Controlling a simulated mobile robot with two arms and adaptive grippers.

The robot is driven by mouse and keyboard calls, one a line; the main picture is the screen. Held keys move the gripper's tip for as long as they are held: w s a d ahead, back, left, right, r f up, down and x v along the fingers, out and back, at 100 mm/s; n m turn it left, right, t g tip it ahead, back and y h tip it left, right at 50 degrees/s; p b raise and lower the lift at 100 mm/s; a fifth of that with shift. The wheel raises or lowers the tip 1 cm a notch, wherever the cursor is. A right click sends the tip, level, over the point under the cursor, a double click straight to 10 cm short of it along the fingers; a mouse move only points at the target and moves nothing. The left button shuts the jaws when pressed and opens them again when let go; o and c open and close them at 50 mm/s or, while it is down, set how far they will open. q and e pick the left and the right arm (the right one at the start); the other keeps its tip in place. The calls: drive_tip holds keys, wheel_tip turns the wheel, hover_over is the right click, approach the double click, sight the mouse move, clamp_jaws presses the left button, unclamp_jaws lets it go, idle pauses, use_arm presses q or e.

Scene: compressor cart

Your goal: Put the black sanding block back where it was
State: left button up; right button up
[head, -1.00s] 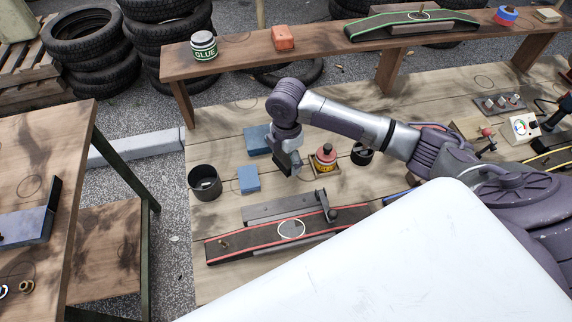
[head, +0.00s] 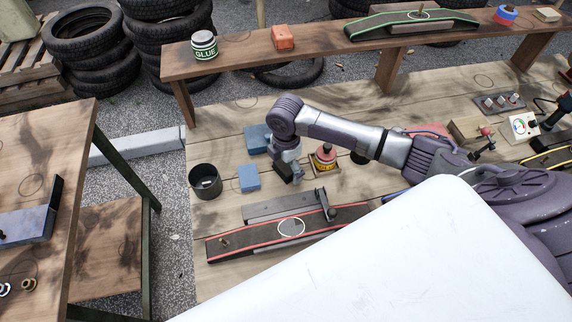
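My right gripper (head: 291,175) points down low over the wooden bench, between a blue block (head: 249,178) and a red-topped item with a yellow base (head: 324,158). Its fingers are small and dark here, and I cannot tell whether they are open or shut on something. I cannot pick out the black sanding block with certainty; a dark shape at the fingertips may be only the fingers. My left gripper is not in view.
A black cup (head: 205,181) stands left of the blue block. Another blue block (head: 257,139) lies behind the gripper. A red-edged belt (head: 265,239) and a grey metal bar (head: 278,207) lie in front. A raised shelf (head: 345,50) runs along the back.

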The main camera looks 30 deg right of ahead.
drive_tip(key=shift+r, duration=0.1)
wheel_tip(320, 180, up, 12)
idle(0.6)
idle(0.4)
